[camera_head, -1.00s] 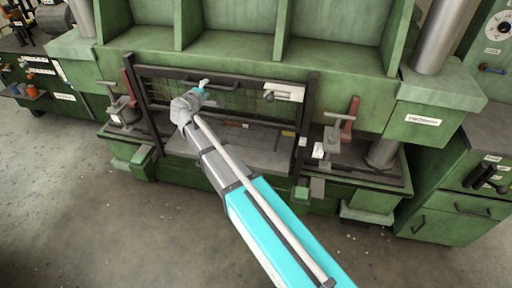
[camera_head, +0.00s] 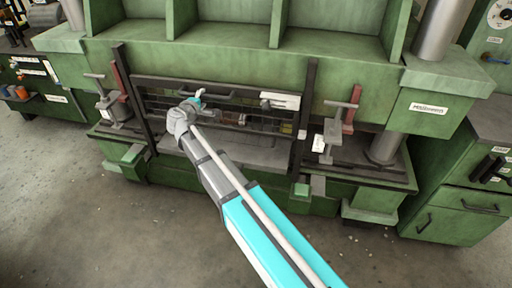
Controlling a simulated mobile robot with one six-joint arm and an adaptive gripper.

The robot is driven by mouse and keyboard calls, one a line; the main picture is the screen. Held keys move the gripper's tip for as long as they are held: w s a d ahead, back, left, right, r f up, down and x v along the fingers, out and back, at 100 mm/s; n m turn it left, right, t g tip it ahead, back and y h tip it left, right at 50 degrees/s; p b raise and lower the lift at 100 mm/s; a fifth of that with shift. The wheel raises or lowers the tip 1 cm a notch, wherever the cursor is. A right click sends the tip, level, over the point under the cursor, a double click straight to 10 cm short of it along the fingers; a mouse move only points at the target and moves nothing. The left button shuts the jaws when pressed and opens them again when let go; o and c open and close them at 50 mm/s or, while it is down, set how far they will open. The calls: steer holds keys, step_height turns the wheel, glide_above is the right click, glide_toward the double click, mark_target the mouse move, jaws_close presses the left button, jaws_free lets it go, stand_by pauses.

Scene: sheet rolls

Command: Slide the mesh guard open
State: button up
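The mesh guard (camera_head: 245,88) is a dark framed panel between two upright posts on the front of the green press. Its top bar sits clearly below the post tops, and plain green press shows above it. A dark handle (camera_head: 222,96) runs along the upper part of the guard. My gripper (camera_head: 198,97) is at the left end of this handle, with a small teal part showing. It looks to be at or touching the handle. My wrist hides the contact, and the fingers are too small to tell open from shut.
A white block (camera_head: 281,100) with a dark knob sits right of the handle. Clamps with T-handles stand at left (camera_head: 108,100) and right (camera_head: 333,130). A grey plate (camera_head: 250,153) lies behind the guard's lower part. The concrete floor (camera_head: 110,230) in front is clear.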

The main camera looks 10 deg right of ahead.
steer(key=b, duration=1.3)
glide_toward(211, 122)
steer(key=shift+x, duration=2.5)
steer(key=p+v, duration=0.3)
steer(key=v, duration=1.1)
steer(key=s+d+r+m+g+h+p, duration=0.1)
steer(key=d+m+g+p, duration=0.4)
steer(key=d, duration=0.6)
steer(key=s+d+r+m+g+h+p, duration=0.1)
steer(key=s+d+m+g+p, duration=0.2)
steer(key=d, duration=0.8)
steer(key=shift+s+d+r+m+g+p, duration=0.35)
steer(key=shift+m+g+p, duration=0.65)
steer(key=shift+g+p, duration=0.7)
steer(key=shift+a+f+t+h, duration=0.1)
steer(key=shift+a+t+h, duration=0.05)
steer(key=shift+t+h, duration=0.2)
steer(key=w+a+n+t+h+b, duration=0.1)
steer(key=w+a+n+t+b, duration=0.1)
steer(key=a, duration=0.7)
steer(key=w+a+f+n+t+b, duration=0.1)
steer(key=w+a+n+t+b, duration=0.1)
steer(key=a+b, duration=0.3)
steer(key=w+a+n+t+h+b, duration=0.1)
steer(key=w+a+n+t+b, duration=0.1)
steer(key=a, duration=1)
steer(key=shift+w+a+f+t+h+b, duration=0.35)
steer(key=shift+w+t+b, duration=0.4)
steer(key=shift+w+b, duration=0.2)
